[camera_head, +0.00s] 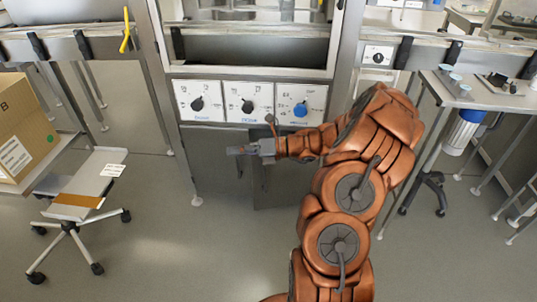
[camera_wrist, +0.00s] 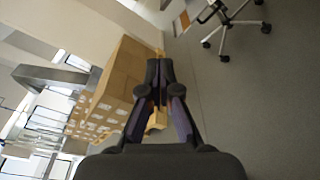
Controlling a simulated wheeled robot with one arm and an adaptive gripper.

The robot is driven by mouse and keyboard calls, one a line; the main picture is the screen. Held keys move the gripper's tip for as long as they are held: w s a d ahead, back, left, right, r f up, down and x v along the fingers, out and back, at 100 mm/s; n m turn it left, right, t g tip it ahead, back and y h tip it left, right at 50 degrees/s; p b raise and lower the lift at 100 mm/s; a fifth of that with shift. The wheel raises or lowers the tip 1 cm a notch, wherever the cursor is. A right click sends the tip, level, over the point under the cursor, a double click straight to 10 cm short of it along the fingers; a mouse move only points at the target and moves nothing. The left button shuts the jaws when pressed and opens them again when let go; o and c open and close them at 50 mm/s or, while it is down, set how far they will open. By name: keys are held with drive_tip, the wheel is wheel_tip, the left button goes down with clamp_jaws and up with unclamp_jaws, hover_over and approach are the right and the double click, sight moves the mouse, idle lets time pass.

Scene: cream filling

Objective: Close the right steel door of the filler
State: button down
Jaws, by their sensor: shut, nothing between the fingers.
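The filler (camera_head: 248,130) stands ahead of me, with its lower steel doors under a row of three white knob panels. The right steel door (camera_head: 285,190) is partly hidden behind my arm. A dark upright handle shows near its left edge. I cannot tell how far the door stands open. The left door panel (camera_head: 208,165) is beside it. My gripper (camera_head: 236,150) is in front of the lower cabinet, below the middle knob, pointing left. In the wrist view my gripper (camera_wrist: 158,64) is shut and empty. I cannot tell whether it touches a door.
A wheeled stool (camera_head: 75,215) stands at the left, beside a cardboard box (camera_head: 22,130). Stacked boxes (camera_wrist: 115,90) show in the wrist view. A steel side table (camera_head: 480,95) stands at the right.

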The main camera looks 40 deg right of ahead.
drive_tip(key=s+d+f+m+t+h+b, duration=0.15)
drive_tip(key=d+f+m+t+h, duration=0.25)
drive_tip(key=d+f+m, duration=0.55)
drive_tip(key=s+d+f+m+t+h+b, duration=0.1)
drive_tip(key=d+f+m+t+h+b, duration=0.15)
drive_tip(key=d+f+m, duration=0.65)
drive_tip(key=w+d+r+n+b, duration=0.1)
drive_tip(key=w+n, duration=0.3)
drive_tip(key=w, duration=0.9)
drive_tip(key=shift+w+r+h+b, duration=0.15)
drive_tip(key=shift+r+h+b, duration=0.2)
drive_tip(key=shift+b, duration=0.1)
drive_tip(key=shift+d+t, duration=0.1)
drive_tip(key=shift+t, duration=0.15)
